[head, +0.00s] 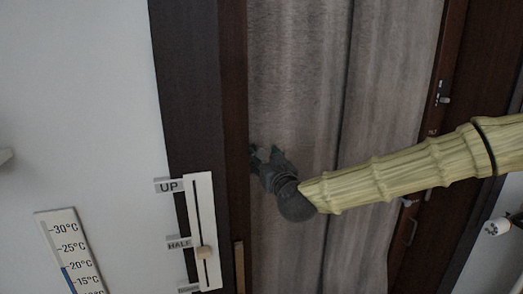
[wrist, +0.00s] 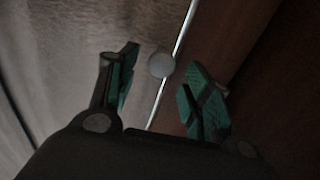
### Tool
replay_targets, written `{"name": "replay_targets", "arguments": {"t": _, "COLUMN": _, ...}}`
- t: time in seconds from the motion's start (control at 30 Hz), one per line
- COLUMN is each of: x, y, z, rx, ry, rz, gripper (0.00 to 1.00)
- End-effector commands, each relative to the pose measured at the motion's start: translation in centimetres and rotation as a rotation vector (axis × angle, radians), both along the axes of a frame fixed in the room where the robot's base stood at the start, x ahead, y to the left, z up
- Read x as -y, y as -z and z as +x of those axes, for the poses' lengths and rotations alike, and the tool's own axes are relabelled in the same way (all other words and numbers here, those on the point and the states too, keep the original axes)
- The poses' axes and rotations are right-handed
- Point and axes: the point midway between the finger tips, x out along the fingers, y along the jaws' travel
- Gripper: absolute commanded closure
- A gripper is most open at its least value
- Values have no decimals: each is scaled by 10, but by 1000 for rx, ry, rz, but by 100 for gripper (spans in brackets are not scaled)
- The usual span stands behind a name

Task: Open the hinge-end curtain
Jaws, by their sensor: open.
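Grey curtain fabric (head: 300,70) hangs in a dark wooden frame in the head view, with a dark vertical line dividing it into two panels. Which panel is at the hinge end I cannot tell. My gripper (head: 263,155) is at the left edge of the left panel, beside the frame post. In the wrist view my gripper (wrist: 160,85) is open, with green pads. A small round grey knob (wrist: 161,65) on a thin bright rod or cord (wrist: 185,27) shows between the fingertips, apart from both pads. Curtain fabric (wrist: 70,50) is to its left.
The dark frame post (head: 232,100) stands left of the curtain. A white slider plate (head: 201,215) marked UP and HALF has a beige knob (head: 204,252). A thermometer (head: 68,255) is on the white wall. A metal latch (head: 441,97) is on the right frame.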

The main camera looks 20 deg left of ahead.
Motion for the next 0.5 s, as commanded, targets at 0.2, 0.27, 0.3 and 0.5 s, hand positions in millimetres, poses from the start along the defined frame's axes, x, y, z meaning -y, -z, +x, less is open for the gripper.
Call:
{"name": "replay_targets", "arguments": {"t": 0.2, "x": -13, "y": 0, "z": 18, "rx": -2, "ry": -1, "rz": 0, "gripper": 50}}
{"name": "replay_targets", "arguments": {"t": 0.27, "x": -14, "y": -1, "z": 22, "rx": -1, "ry": 0, "rz": 0, "gripper": 50}}
{"name": "replay_targets", "arguments": {"t": 0.3, "x": -15, "y": 0, "z": 23, "rx": -1, "ry": 0, "rz": -1, "gripper": 50}}
{"name": "replay_targets", "arguments": {"t": 0.5, "x": -17, "y": 1, "z": 26, "rx": -1, "ry": -1, "rz": -1, "gripper": 50}}
